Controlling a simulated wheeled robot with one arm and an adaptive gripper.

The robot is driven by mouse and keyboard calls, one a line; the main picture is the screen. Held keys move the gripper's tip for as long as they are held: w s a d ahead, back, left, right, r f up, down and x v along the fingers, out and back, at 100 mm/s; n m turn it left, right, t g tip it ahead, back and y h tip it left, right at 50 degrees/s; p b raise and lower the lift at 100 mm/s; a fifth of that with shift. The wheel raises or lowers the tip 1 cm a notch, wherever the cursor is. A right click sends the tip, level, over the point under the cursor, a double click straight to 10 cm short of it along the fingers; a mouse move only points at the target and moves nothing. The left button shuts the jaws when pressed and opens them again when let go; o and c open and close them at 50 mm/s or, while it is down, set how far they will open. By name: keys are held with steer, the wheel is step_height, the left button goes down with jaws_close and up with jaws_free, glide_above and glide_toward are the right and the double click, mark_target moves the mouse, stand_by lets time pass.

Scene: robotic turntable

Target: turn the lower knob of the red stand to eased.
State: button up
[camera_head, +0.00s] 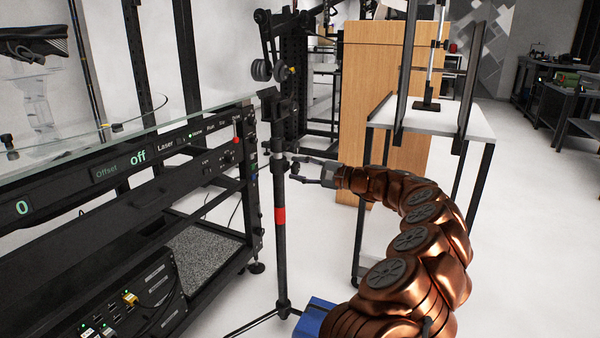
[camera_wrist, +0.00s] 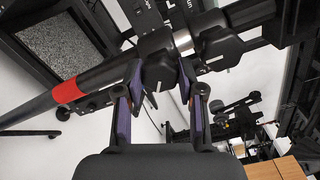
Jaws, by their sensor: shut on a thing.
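The red stand is a black upright pole with a red band (camera_head: 280,216) on a tripod base. In the wrist view the pole runs slantwise, with its red band (camera_wrist: 68,91) at left. A black lower knob (camera_wrist: 157,72) with a white mark sits on its collar. A silver section (camera_wrist: 183,42) and a second black collar (camera_wrist: 212,45), also with a white mark, are farther up. My gripper (camera_head: 297,170) reaches the pole from the right, above the red band. In the wrist view my gripper (camera_wrist: 162,84) is shut on the lower knob, one purple-padded finger on each side.
A black rack with a lit panel (camera_head: 138,158) stands close on the left. A white-topped table (camera_head: 450,122) and a wooden cabinet (camera_head: 372,80) are behind my arm. A blue box (camera_head: 314,318) is near the tripod foot. Clear floor lies to the right.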

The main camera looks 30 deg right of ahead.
steer(key=n, duration=0.1)
steer(key=n+b, duration=0.1)
steer(key=shift+a+f+n+b, duration=0.1)
steer(key=shift+f+n+b, duration=0.2)
steer(key=shift+n, duration=0.1)
steer(key=shift+r+n+b, duration=0.15)
steer(key=shift+n+b, duration=1.15)
steer(key=shift+n, duration=0.5)
steer(key=o, duration=1.2)
steer(key=shift+c, duration=0.2)
steer(key=shift+r, duration=0.15)
